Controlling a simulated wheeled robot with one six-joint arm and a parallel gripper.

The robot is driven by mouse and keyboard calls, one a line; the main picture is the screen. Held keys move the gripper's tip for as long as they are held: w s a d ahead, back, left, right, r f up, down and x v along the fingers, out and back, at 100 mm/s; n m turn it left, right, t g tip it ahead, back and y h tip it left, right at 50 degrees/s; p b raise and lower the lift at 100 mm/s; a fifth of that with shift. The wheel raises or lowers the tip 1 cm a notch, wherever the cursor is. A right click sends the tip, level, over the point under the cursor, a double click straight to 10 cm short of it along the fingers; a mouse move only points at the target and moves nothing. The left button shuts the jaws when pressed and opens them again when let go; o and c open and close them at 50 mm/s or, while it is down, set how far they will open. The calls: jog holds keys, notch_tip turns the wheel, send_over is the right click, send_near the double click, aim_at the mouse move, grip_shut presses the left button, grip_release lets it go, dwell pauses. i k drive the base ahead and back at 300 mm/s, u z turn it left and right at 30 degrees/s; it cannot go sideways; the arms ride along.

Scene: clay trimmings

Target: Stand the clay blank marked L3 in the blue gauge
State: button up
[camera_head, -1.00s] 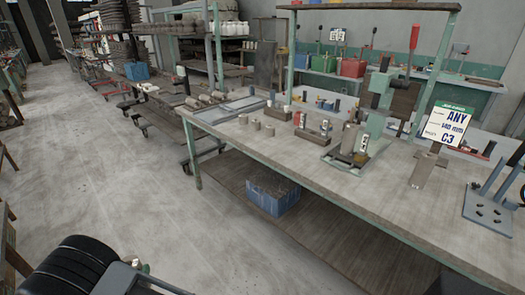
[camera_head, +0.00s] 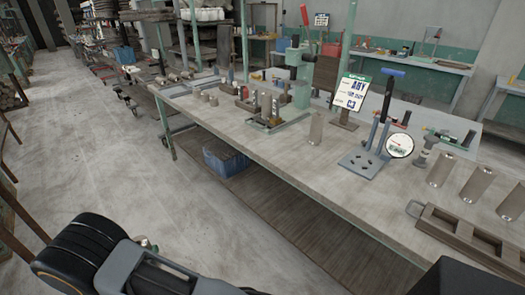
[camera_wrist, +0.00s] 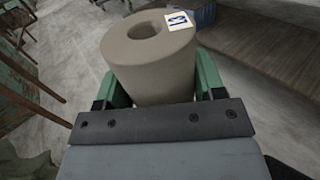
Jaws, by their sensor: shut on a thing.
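A thick grey-brown clay blank (camera_wrist: 148,72) with a round hole in its end fills the upper middle of the wrist view. A small white label with blue marking (camera_wrist: 179,20) is on its end; the marking is turned and hard to read. My gripper (camera_wrist: 160,84) is shut on the blank, with a green jaw on each side. The gripper and blank are not clearly visible in the head view. A blue-grey stand with a blue handle and holes in its base (camera_head: 362,162) is on the bench; I cannot tell if it is the blue gauge.
The long bench (camera_head: 300,165) runs along the right. It holds a green press (camera_head: 303,75), a round dial (camera_head: 400,146), several clay cylinders (camera_head: 480,186) and a wooden tray (camera_head: 465,240). A blue crate (camera_head: 225,158) sits on the lower shelf. The floor (camera_head: 90,150) at left is clear.

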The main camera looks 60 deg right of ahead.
aim_at(362, 163)
jog(key=k, duration=0.15)
jog(key=z, duration=0.85)
